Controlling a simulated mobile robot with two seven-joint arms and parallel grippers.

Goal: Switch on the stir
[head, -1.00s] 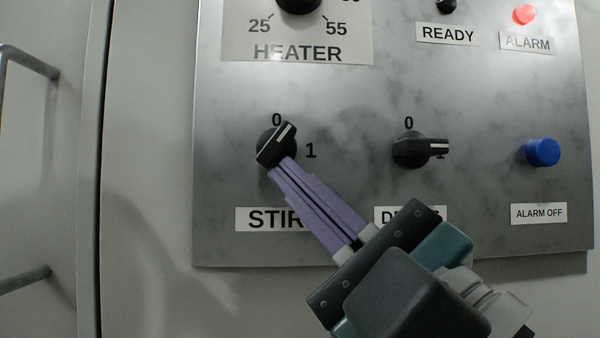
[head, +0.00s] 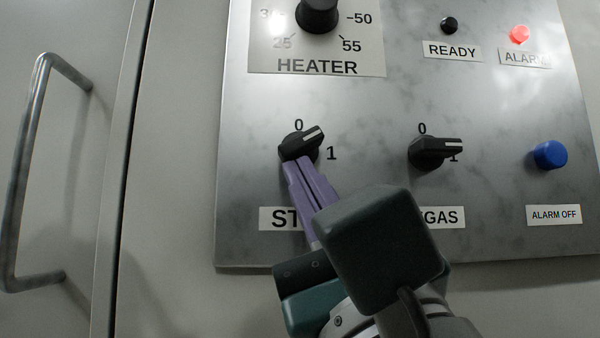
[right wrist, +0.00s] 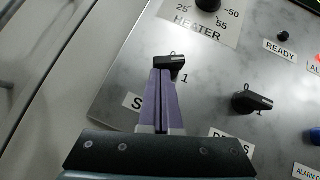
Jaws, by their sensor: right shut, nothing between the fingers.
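The black STIR knob (head: 300,146) is on the metal panel, with marks 0 and 1 around it. Its white pointer line lies between 0 and 1, closer to 1. My right gripper (head: 297,164) has purple fingers, shut together and empty, with the tips at the lower edge of the STIR knob, seemingly touching it. The right wrist view also shows the knob (right wrist: 171,66) just beyond the fingertips (right wrist: 162,76). The STIR label (head: 283,218) is partly hidden by the fingers. My left gripper is not in view.
The DEGAS knob (head: 428,151) to the right points to 1. The HEATER knob (head: 318,14) is above. A blue ALARM OFF button (head: 549,155) and a lit red ALARM lamp (head: 519,34) are at the right. A door handle (head: 28,170) stands out at the left.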

